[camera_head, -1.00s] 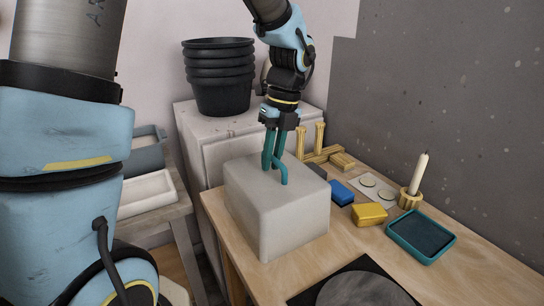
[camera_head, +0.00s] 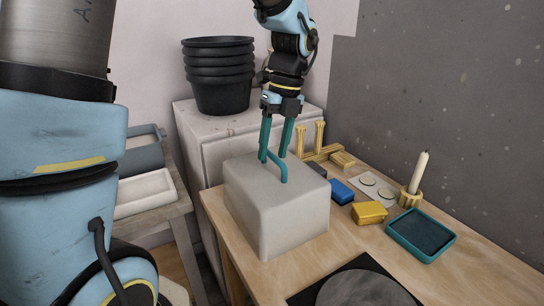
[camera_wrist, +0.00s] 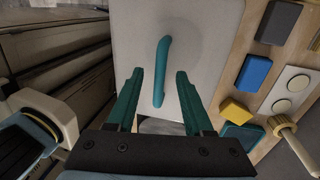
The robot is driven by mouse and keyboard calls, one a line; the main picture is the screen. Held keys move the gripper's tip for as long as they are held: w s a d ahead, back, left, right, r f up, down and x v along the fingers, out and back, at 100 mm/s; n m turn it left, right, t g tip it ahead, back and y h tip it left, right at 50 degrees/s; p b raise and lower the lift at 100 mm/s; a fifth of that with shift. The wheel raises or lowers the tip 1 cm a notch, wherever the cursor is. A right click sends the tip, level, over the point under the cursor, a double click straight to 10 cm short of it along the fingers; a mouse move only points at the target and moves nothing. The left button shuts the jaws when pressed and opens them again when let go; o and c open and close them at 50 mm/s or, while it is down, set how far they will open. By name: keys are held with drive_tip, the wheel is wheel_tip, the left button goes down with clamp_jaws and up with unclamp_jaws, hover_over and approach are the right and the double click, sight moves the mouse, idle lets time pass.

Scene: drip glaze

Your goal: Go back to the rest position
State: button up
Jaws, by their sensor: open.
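My gripper (camera_head: 274,152) is open in the head view, with its teal fingers just above a grey block (camera_head: 290,215) on the wooden table. A teal handle (camera_head: 283,172) stands up from the block's top, close below and between the fingertips. In the wrist view the fingers (camera_wrist: 158,78) are spread on both sides of the teal handle (camera_wrist: 161,70), with a gap on each side. The grey top (camera_wrist: 205,45) lies beneath. Nothing is held.
Right of the block are a blue block (camera_head: 342,192), a yellow block (camera_head: 369,212), a candle in a holder (camera_head: 410,200) and a teal tray (camera_head: 452,235). Stacked black pots (camera_head: 220,80) stand on a cabinet behind. A black mat (camera_head: 310,292) lies in front.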

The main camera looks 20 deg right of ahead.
wheel_tip(320, 180, up, 8)
drive_tip(key=d+b, duration=0.1)
drive_tip(key=d, duration=0.1)
drive_tip(key=w+a+f+n, duration=0.1)
drive_tip(key=a+n, duration=0.2)
drive_tip(key=w+a+f+n, duration=0.1)
drive_tip(key=a+f+n, duration=0.1)
drive_tip(key=n, duration=0.1)
drive_tip(key=w+a+f+n+h, duration=0.1)
drive_tip(key=a+n, duration=0.2)
drive_tip(key=shift+w+a+f, duration=0.15)
drive_tip(key=shift+a+f, duration=0.2)
drive_tip(key=s+a+f+n, duration=0.1)
drive_tip(key=a+f+n, duration=0.2)
drive_tip(key=a+n, duration=0.3)
drive_tip(key=s+a+f+n+t+h, duration=0.1)
drive_tip(key=a+f+n, duration=0.2)
drive_tip(key=a+n, duration=0.3)
drive_tip(key=s+a+f+n+t, duration=0.1)
drive_tip(key=a+f+n, duration=0.2)
drive_tip(key=a+n, duration=0.4)
drive_tip(key=n, duration=0.4)
drive_tip(key=shift+n, duration=0.4)
drive_tip(key=shift+f, duration=0.1)
